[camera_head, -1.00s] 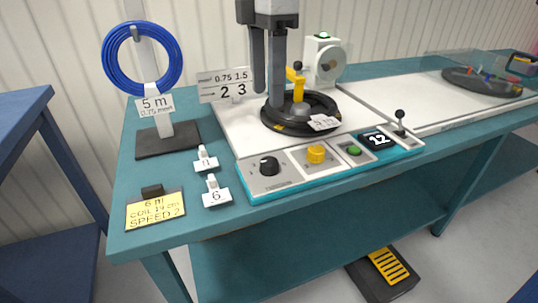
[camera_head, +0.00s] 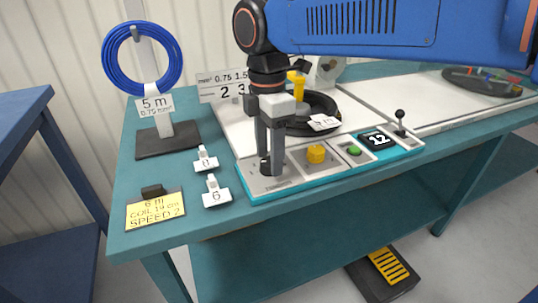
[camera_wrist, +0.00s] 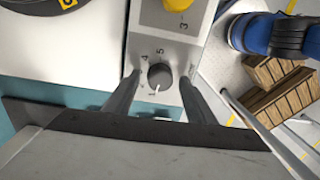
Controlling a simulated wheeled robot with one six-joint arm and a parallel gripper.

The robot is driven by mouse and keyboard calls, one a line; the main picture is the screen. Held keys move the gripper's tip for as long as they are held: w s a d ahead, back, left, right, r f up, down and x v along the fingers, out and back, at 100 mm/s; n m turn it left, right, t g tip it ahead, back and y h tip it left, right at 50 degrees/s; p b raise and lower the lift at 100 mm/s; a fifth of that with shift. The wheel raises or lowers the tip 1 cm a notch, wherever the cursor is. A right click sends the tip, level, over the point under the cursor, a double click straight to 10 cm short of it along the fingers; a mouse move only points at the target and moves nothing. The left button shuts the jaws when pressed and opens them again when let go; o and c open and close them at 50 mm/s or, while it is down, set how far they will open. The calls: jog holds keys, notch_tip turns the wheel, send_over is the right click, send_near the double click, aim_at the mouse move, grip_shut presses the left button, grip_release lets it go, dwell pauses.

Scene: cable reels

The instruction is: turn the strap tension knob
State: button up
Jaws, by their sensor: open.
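A control panel (camera_head: 290,178) holds a black knob (camera_wrist: 160,77) with a white pointer line and a printed scale; a 4 and a 5 are legible beside it in the wrist view. A yellow knob (camera_head: 315,154) sits to its right. I cannot read which one is named strap tension. My gripper (camera_head: 271,172) is open, pointing down over the black knob, with a finger on either side of it in the wrist view. I cannot tell whether the fingers touch it. In the head view the fingers hide most of the black knob.
Behind is a black reel (camera_head: 322,106). Tags and a yellow note (camera_head: 155,210) lie left, near a blue cable coil (camera_head: 122,60).

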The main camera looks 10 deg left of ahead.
jog(key=shift+f, duration=0.4)
jog(key=shift+c, duration=0.3)
jog(key=c, duration=1)
